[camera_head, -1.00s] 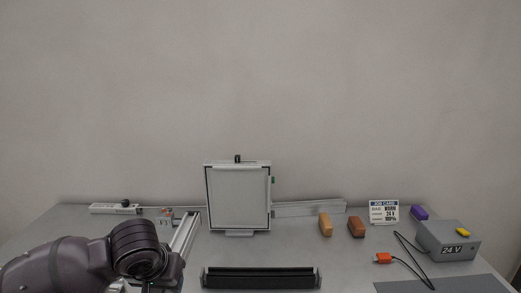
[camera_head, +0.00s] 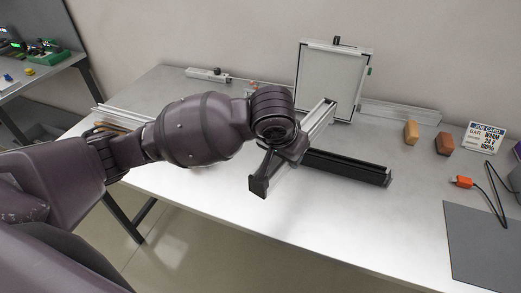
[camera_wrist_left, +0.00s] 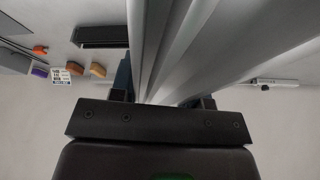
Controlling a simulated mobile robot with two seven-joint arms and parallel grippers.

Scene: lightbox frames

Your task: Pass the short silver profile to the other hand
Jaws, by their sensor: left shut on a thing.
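The short silver profile (camera_head: 320,116) slants above the table in the head view, its far end near the framed panel. My left gripper (camera_wrist_left: 162,92) is shut on it. In the left wrist view the grooved profile (camera_wrist_left: 172,40) runs between the two dark fingers and away from the camera. My right gripper is in neither current view.
A black channel (camera_head: 345,166) lies on the table (camera_head: 330,215) close below the profile. The framed panel (camera_head: 331,80) stands behind it. Orange and brown blocks (camera_head: 411,132), a job card (camera_head: 484,137), a cable and a grey mat (camera_head: 490,245) are to the right. The front middle is clear.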

